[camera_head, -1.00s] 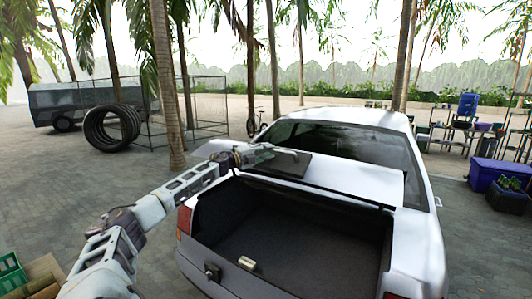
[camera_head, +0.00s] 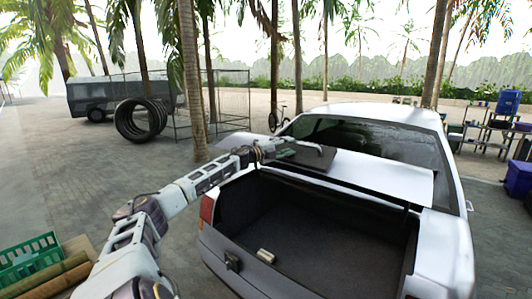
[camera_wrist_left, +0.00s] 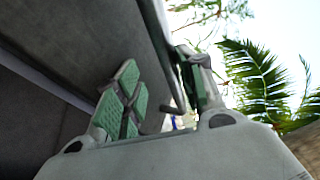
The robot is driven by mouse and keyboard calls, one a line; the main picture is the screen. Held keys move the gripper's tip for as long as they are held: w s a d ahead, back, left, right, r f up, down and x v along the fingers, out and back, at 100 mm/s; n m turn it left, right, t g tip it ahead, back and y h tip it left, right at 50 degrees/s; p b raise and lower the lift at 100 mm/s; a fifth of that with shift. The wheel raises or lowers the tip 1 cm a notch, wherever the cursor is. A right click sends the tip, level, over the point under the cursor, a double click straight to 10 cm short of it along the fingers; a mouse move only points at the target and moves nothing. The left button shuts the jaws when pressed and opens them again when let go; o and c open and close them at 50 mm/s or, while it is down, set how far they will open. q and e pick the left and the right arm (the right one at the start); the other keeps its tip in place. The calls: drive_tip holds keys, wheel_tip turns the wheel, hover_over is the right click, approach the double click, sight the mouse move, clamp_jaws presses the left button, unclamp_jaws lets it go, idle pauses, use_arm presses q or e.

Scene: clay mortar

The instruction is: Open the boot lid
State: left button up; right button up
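The white car (camera_head: 452,225) has its boot (camera_head: 320,225) uncovered, showing a dark inside. The boot lid (camera_head: 390,180) is raised, its white panel in front of the rear window. My left gripper (camera_head: 318,152) is at the lid's left part, beside a dark flat piece there. In the left wrist view, its two green-padded fingers (camera_wrist_left: 160,92) are apart. The lid's dark underside (camera_wrist_left: 75,50) fills the upper left, and its edge passes by the fingers. I cannot tell whether they touch it. My right gripper is in neither view.
A small pale object (camera_head: 265,256) lies at the boot's rear edge. A green crate (camera_head: 30,258) and bamboo poles (camera_head: 48,278) are at lower left. A palm trunk (camera_head: 190,90) stands beyond my arm.

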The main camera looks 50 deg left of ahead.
use_arm(q)
drive_tip(key=shift+s+a+f, duration=0.15)
drive_tip(key=shift+s, duration=0.3)
drive_tip(key=shift+s, duration=0.9)
drive_tip(key=shift+s+a, duration=0.2)
drive_tip(key=shift+s, duration=0.95)
drive_tip(key=shift+s+a, duration=0.25)
drive_tip(key=shift+s, duration=1.25)
drive_tip(key=shift+s+a, duration=0.2)
drive_tip(key=shift+s, duration=1.25)
